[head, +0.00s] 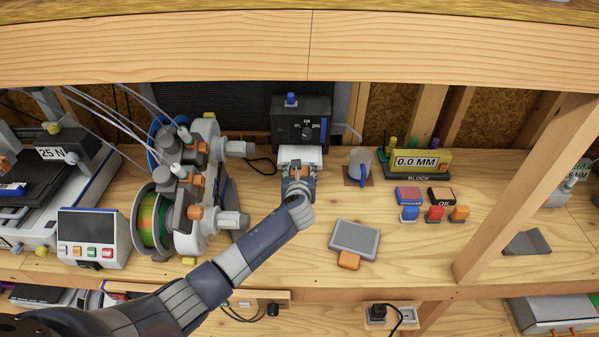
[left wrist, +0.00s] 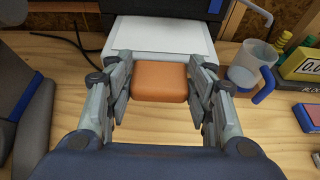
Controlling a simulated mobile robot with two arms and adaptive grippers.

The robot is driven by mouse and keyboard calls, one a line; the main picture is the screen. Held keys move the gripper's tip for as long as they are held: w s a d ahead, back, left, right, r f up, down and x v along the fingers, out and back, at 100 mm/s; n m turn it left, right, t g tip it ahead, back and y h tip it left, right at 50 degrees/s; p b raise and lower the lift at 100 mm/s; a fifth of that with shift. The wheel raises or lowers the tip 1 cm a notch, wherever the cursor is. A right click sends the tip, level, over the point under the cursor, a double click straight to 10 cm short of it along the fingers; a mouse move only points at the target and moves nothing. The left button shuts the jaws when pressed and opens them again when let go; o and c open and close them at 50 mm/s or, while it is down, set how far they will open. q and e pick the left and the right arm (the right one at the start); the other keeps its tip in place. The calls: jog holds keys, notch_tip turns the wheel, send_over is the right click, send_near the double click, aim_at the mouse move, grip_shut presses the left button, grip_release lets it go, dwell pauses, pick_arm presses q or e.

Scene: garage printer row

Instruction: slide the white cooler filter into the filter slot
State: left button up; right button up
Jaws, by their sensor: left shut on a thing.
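The white cooler filter (head: 300,153) is a flat white panel with an orange grip tab. My left gripper (head: 299,182) is shut on the orange tab (left wrist: 160,82), with a finger on each side of it. The white panel (left wrist: 162,36) extends away from the fingers toward a dark box with a dial (head: 301,122) at the back of the bench. Its far edge is at the front of this box. The filter slot itself is hidden, and I cannot tell whether the panel's edge is inside it. My right gripper is not in view.
A grey filter with an orange tab (head: 355,240) lies at the front right. A clear mug with a blue handle (head: 360,166) stands close right of the box. Spools and a grey mechanism (head: 185,195) stand on the left. A wooden post (head: 530,185) is at right.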

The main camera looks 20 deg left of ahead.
aim_at(300, 151)
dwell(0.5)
pick_arm(q)
jog(key=shift+w+a+b, duration=0.2)
jog(key=shift+w+b, duration=0.1)
jog(key=shift+w, duration=0.45)
jog(key=shift+w+a+b, duration=0.2)
jog(key=shift+w+b, duration=0.1)
jog(key=shift+w, duration=0.4)
jog(key=shift+w+a+b, duration=0.2)
jog(key=shift+w+b, duration=0.1)
jog(key=shift+w, duration=0.45)
jog(key=shift+r+p, duration=0.1)
jog(key=shift+p, duration=0.2)
jog(key=shift+w, duration=0.15)
jog(key=shift+w+a+b, duration=0.2)
jog(key=shift+w+b, duration=0.3)
jog(key=shift+w, duration=0.15)
jog(key=shift+w+a+b, duration=0.25)
jog(key=shift+w+b, duration=0.25)
jog(key=shift+w, duration=0.2)
jog(key=shift+w+a+b, duration=0.2)
jog(key=shift+w+b, duration=0.3)
jog(key=shift+w, duration=0.15)
jog(key=o, duration=1.2)
jog(key=shift+c, duration=0.2)
